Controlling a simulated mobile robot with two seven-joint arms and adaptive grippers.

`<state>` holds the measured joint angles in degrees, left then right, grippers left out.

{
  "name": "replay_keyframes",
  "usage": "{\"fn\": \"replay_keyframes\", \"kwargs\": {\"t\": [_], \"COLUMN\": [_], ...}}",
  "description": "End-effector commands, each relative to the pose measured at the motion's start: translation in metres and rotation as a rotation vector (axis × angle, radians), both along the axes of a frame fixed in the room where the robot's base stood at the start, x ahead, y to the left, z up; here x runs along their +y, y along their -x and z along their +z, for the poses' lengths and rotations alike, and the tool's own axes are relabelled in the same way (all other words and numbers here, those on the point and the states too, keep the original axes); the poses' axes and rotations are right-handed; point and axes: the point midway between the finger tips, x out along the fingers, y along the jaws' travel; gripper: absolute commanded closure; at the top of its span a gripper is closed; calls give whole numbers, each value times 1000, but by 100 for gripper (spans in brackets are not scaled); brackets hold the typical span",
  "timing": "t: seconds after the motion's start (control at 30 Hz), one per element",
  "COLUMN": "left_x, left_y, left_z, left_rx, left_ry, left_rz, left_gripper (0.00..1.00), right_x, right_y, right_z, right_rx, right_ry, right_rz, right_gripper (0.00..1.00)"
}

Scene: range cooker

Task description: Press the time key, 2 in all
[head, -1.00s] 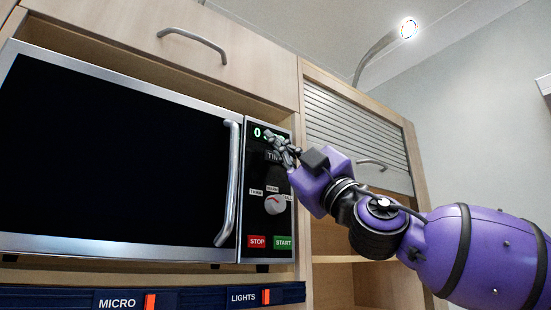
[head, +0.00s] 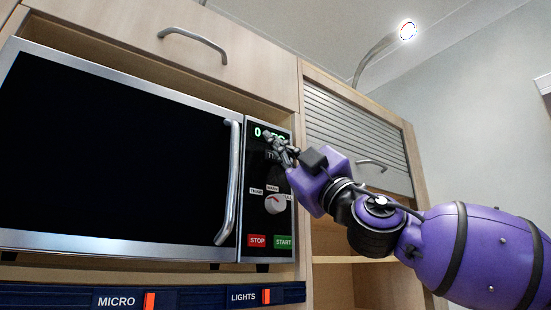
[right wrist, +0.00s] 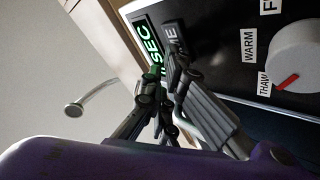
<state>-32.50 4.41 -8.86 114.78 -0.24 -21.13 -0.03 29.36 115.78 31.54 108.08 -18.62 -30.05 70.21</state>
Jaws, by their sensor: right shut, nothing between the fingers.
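The time key (head: 272,156) is a dark key on the microwave's control panel, just under the green-lit display (head: 257,131). My right gripper (head: 270,139) is shut and empty, its fingers in front of the key and display and hiding part of both. In the right wrist view the fingertips (right wrist: 168,82) are close to the lower end of the key (right wrist: 173,36), whose letters "ME" show. I cannot tell whether they touch it. The display reads "SEC" there, and its digits are partly hidden in the head view. My left gripper is not in view.
Below the key are a dial (head: 275,204), a red STOP key (head: 257,241) and a green START key (head: 283,242). The microwave door handle (head: 229,184) stands out left of the panel. A roller shutter (head: 350,130) is to the right.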

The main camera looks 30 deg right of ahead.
Motion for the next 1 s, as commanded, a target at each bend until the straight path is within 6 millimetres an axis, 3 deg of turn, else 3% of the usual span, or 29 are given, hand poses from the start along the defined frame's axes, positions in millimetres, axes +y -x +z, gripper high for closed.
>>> {"fn": "replay_keyframes", "kwargs": {"t": [0.33,1.0], "left_x": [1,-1], "left_y": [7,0], "left_z": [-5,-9], "left_rx": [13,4], "left_ry": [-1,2], "left_rz": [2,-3], "left_gripper": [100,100], "right_x": [0,0], "right_y": [-2,-4], "right_z": [-1,0], "right_rx": [1,0], "right_ry": [1,0], "right_rz": [0,0], "right_gripper": [100,100]}}
